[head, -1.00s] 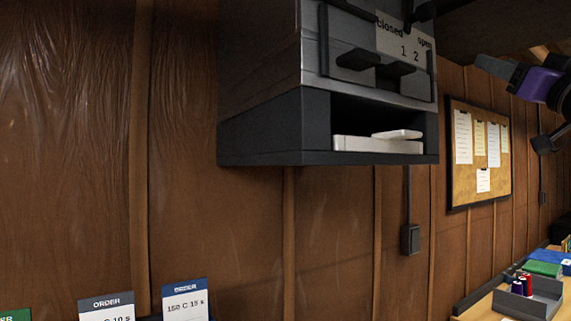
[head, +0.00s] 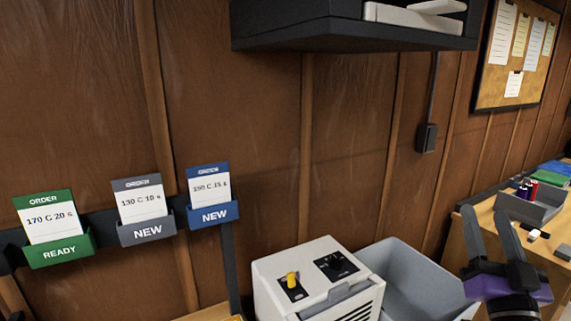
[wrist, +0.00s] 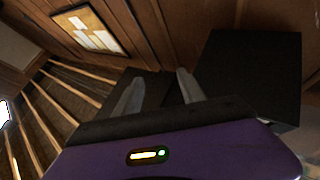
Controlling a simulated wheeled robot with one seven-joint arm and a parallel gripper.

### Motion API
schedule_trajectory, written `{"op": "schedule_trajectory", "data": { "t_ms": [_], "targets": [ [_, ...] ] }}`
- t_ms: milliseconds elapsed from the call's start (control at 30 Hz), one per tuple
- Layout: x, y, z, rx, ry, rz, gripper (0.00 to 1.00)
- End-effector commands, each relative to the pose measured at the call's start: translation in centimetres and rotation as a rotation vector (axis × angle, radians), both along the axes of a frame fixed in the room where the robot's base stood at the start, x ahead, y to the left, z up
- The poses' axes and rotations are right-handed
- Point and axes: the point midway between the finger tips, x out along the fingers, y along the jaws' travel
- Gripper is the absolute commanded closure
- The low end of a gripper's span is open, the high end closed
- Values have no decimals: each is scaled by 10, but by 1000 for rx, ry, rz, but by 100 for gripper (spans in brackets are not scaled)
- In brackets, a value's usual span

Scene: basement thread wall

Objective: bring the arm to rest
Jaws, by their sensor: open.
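My gripper (head: 494,238) shows at the right of the head view, purple with two grey fingers pointing up and spread apart. It is open and nothing shows between the fingers. In the wrist view, the two fingers of my gripper (wrist: 158,92) are also apart and empty. A dark box-like shape (wrist: 255,75) stands to the right of the fingers in that view. In the head view my gripper is in front of a wooden desk (head: 474,228) and beside a grey bin (head: 400,262).
A black wall cabinet (head: 340,32) overhangs at the top. Order cards in green (head: 60,250), grey (head: 147,232) and blue (head: 212,214) holders hang on the left wall. A white machine with a yellow knob (head: 270,265) stands below. A corkboard (head: 517,60) is at right.

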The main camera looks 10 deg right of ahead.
Motion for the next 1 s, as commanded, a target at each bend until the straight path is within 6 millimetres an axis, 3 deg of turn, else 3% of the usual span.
{"op": "schedule_trajectory", "data": {
  "t_ms": [33,100,400,700,1000],
  "targets": [
    [-11,12,-21,2,25,6,52],
    [-28,27,-44,-2,48,9,52],
    [-108,89,-122,-28,174,50,52],
    [-197,144,-176,-51,346,124,52],
    [-289,184,-224,-55,599,225,52]
  ]
}}
